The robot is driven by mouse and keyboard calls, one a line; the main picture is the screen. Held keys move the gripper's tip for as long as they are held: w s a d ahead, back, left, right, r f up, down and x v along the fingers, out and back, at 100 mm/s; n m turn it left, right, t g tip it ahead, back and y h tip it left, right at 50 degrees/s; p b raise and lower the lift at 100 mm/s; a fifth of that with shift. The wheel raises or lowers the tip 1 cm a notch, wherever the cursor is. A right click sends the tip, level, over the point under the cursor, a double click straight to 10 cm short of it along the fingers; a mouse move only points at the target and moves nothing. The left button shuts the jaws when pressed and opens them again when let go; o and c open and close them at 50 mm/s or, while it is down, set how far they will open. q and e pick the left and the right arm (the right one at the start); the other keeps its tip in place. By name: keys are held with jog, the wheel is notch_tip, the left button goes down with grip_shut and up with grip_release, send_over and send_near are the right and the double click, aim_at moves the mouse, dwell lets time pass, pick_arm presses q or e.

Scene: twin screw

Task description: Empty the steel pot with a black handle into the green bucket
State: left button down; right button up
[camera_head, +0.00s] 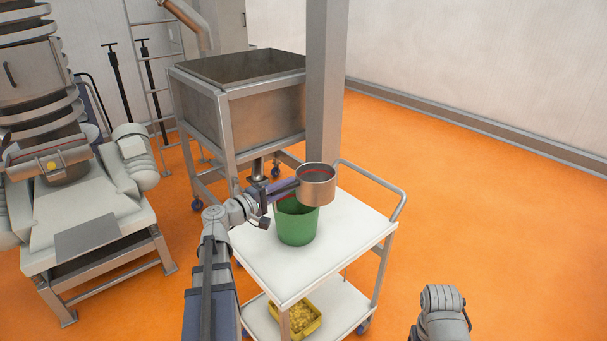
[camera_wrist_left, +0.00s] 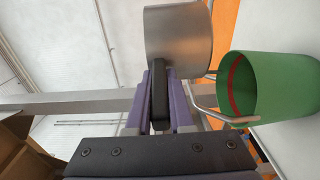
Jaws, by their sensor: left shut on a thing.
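The steel pot (camera_head: 317,188) is held in the air, roughly upright, in front of the bucket's upper right rim in the head view. A red line runs around its inside; what it holds cannot be made out. My left gripper (camera_head: 281,189) is shut on its black handle (camera_wrist_left: 159,98). In the left wrist view the pot (camera_wrist_left: 180,45) is beyond the purple fingers (camera_wrist_left: 160,112). The green bucket (camera_head: 296,228) stands upright on the white cart top (camera_head: 270,268); it also shows in the left wrist view (camera_wrist_left: 295,97), with a red band inside. My right gripper is out of view.
A grey post (camera_head: 325,90) rises close behind the pot. A large steel tub (camera_head: 262,115) on wheels stands behind the cart. The cart has a push handle (camera_head: 375,180) and a yellow bin (camera_head: 300,317) on its lower shelf. The orange floor at right is clear.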

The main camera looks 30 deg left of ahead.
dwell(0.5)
pick_arm(q)
notch_tip(320, 180, up, 3)
jog(key=p, duration=0.3)
jog(key=shift+f, duration=0.1)
dwell(0.5)
